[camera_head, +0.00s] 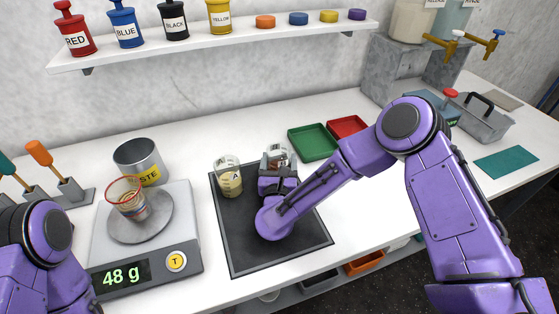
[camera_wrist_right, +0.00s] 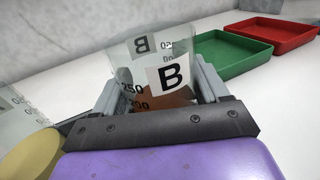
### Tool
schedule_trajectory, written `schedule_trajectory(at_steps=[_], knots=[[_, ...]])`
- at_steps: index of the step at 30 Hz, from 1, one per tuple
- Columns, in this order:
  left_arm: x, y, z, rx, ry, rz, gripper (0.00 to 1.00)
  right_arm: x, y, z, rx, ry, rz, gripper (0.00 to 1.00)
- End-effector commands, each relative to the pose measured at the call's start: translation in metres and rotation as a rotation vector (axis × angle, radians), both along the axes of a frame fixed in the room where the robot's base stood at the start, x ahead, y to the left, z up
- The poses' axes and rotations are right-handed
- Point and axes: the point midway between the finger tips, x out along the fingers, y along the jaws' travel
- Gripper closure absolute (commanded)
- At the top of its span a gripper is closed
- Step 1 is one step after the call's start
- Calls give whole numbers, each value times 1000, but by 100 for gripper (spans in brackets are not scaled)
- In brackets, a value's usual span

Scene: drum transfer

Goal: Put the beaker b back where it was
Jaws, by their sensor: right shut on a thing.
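Beaker b (camera_wrist_right: 155,75) is a clear glass beaker marked "B" with some brown contents. In the right wrist view it stands between the fingers of my right gripper (camera_wrist_right: 160,95), which is shut on it. In the head view beaker b (camera_head: 277,153) is at the back right of the black mat (camera_head: 260,235), partly hidden by my right gripper (camera_head: 277,170). I cannot tell whether its base touches the mat. My left arm shows at the lower left; its gripper is out of view.
Another beaker (camera_head: 228,180) with pale yellow contents stands close left on the mat. A red-rimmed beaker (camera_head: 128,200) is on the scale (camera_head: 190,235), reading 48 g. A waste can (camera_head: 140,160) stands behind it. Green (camera_head: 312,140) and red (camera_head: 346,126) trays lie behind right.

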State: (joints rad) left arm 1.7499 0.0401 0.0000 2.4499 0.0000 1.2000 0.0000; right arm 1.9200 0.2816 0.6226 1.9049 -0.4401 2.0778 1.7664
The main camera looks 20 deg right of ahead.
Motion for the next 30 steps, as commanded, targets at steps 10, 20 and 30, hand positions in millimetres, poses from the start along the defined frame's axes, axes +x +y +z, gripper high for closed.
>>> schedule_trajectory(at_steps=[10, 20, 30], knots=[[0, 0, -4, 0, 0, 0, 0, 0, 0, -3, -1, 1, -1, 1], [0, 0, -2, 0, 0, 0, 0, -5, 2, 0, -1, 1, 2, 1], [0, 0, -31, 0, 0, 0, 0, -83, 32, -4, -3, 1, 5, 1]])
